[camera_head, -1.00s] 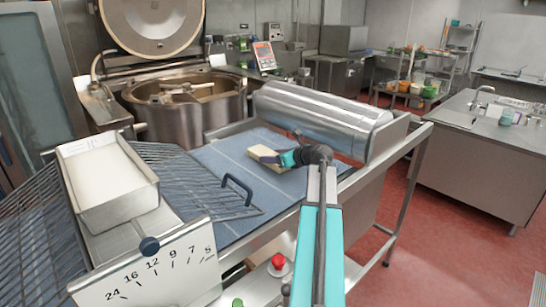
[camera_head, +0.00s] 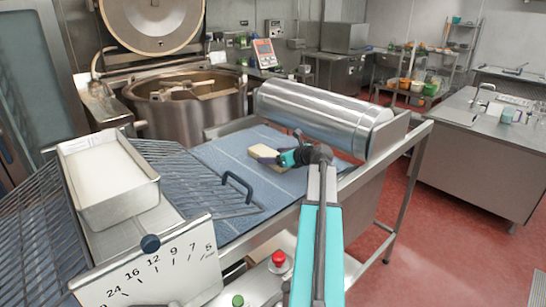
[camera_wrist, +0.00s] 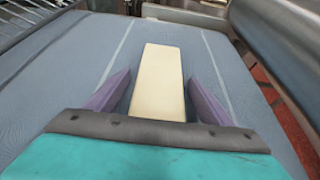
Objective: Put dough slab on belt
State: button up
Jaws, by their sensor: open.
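The dough slab (camera_head: 268,153) is a pale cream block lying on the blue-grey belt (camera_head: 222,157), short of the steel roller. In the wrist view the slab (camera_wrist: 158,80) lies lengthwise between the two purple fingers of my gripper (camera_wrist: 158,95), with a gap on each side. The fingers are open and not touching it. The slab's near end is hidden behind the gripper's dark edge. In the head view my gripper (camera_head: 280,158) is low at the belt, at the slab's near right side.
A large steel roller (camera_head: 318,115) spans the belt's far right. A dark handle (camera_head: 237,187) and wire rack (camera_head: 40,215) are at the left. A white-filled tray (camera_head: 107,180) stands above a numbered dial plate. A mixing kettle (camera_head: 187,105) is behind. Bare belt surrounds the slab.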

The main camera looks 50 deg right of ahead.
jog(key=shift+r, duration=0.1)
jog(key=b+v, duration=0.3)
jog(key=v, duration=0.9)
jog(key=shift+s, duration=0.1)
jog(key=shift+o, duration=0.4)
